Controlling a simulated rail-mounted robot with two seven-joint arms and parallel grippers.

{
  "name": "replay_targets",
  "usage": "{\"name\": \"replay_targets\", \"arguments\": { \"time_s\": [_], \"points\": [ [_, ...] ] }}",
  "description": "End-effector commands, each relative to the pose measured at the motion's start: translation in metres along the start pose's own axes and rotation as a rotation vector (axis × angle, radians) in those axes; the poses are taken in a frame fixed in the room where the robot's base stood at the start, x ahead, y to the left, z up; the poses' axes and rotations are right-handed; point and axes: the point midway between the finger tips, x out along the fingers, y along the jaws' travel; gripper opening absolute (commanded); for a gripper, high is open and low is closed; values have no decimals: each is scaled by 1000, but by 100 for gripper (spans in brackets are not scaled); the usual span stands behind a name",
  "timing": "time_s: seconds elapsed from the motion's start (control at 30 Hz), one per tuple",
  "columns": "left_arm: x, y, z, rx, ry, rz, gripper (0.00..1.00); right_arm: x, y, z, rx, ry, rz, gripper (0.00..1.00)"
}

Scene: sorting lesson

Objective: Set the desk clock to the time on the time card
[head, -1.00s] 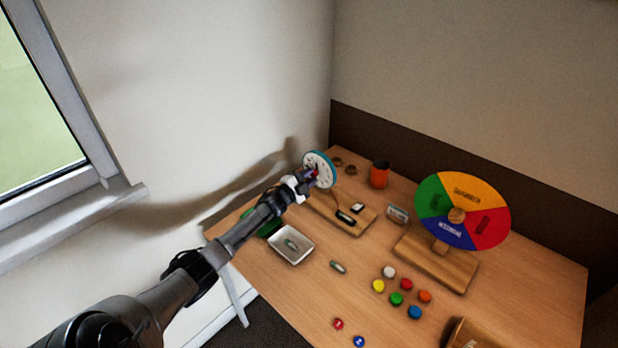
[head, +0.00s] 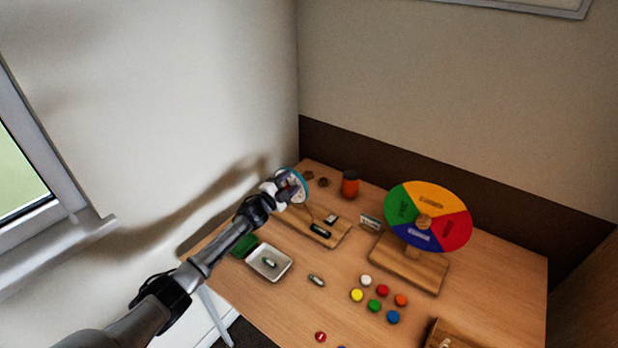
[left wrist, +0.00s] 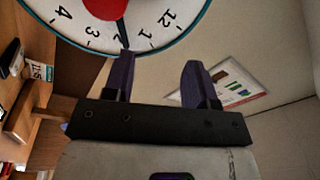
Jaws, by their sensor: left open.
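The desk clock (head: 303,184), with a white face and teal rim, stands at the desk's far left, partly hidden by my left gripper (head: 284,188). In the left wrist view, the clock face (left wrist: 72,38) shows a red centre and a dark hand (left wrist: 123,30) pointing near where the 2 would be. My left gripper (left wrist: 162,78) is open at the clock's rim. One finger is close to the dark hand's tip; I cannot tell if they touch. A small standing card (head: 371,222), possibly the time card, is right of the clock; its text is unclear. My right gripper is not in view.
A wooden board with batteries (head: 338,238), a white tray (head: 268,275), and a green block (head: 245,246) are near the clock. A colour wheel (head: 400,235) and several coloured buttons (head: 375,305) are to the right.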

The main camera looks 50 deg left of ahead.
Motion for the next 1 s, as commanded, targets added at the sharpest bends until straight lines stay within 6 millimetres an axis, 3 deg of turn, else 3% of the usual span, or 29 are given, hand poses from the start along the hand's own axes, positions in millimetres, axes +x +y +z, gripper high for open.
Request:
{"name": "replay_targets", "arguments": {
  "time_s": [0.1, 0.4, 0.63, 1.0],
  "points": [
    [4, -2, -29, -2, 1, 3, 52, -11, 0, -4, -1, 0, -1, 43],
    [10, -1, -77, -2, -2, 7, 52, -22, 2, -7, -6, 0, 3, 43],
    [12, -1, -93, -1, -3, 8, 52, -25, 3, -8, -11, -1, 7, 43],
    [13, 0, -96, -1, -4, 8, 52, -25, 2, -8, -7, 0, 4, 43]
  ]
}}
